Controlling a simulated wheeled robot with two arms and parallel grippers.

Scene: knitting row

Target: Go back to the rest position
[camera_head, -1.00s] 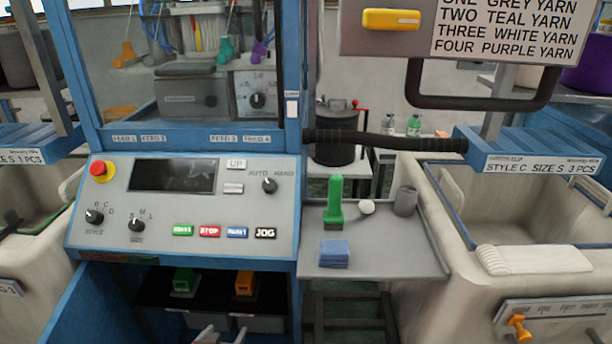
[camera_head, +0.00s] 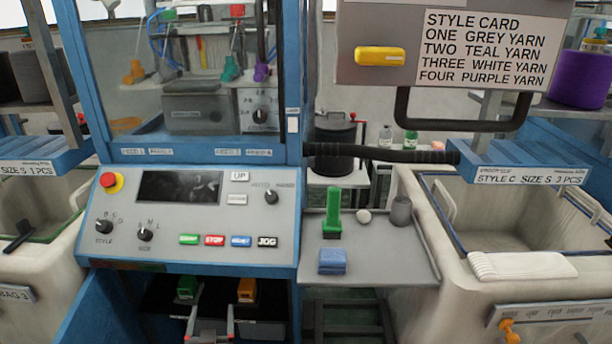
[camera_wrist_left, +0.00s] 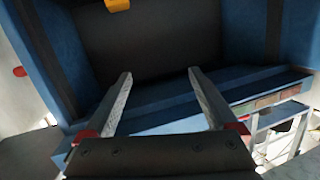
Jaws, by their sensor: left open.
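My left gripper (camera_head: 209,325) shows at the bottom of the head view, in front of the open shelf under the control panel. Its two fingers are apart and nothing is between them. In the left wrist view the open fingers (camera_wrist_left: 160,98) point toward a dark recess with blue walls. My right gripper does not show in any view.
The blue knitting machine's control panel (camera_head: 132,226) stands above the shelf. A green item (camera_head: 187,288) and an orange item (camera_head: 247,290) sit on the shelf. A bin (camera_head: 575,236) stands right.

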